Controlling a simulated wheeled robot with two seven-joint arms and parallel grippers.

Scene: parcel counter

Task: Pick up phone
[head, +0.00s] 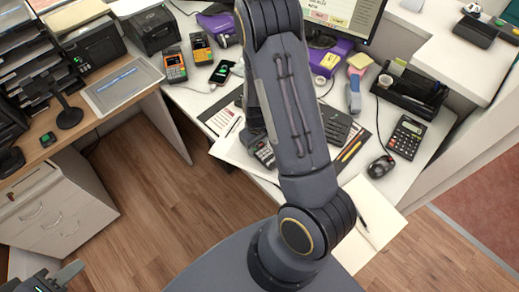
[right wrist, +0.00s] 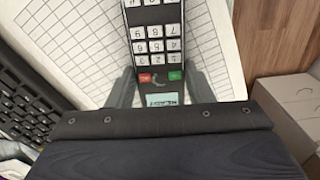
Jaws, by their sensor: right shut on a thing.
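The phone (right wrist: 157,60) is a dark handset with white number keys, a red key, a green key and a small lit screen. In the right wrist view it sits between the two fingers of my right gripper (right wrist: 161,92), which is shut on it. Gridded paper lies below it. In the head view the phone's keypad end (head: 263,153) shows beside my right arm, near the desk's left edge. My right arm hides the right gripper there. My left gripper (head: 58,278) shows partly at the bottom left corner, away from the phone; its opening is unclear.
A keyboard (head: 335,125), calculator (head: 406,137), mouse (head: 380,166) and pen tray (head: 410,92) lie right of my arm. Card terminals (head: 175,65) and a smartphone (head: 221,72) lie at the back left. Open floor (head: 150,190) lies left of the desk.

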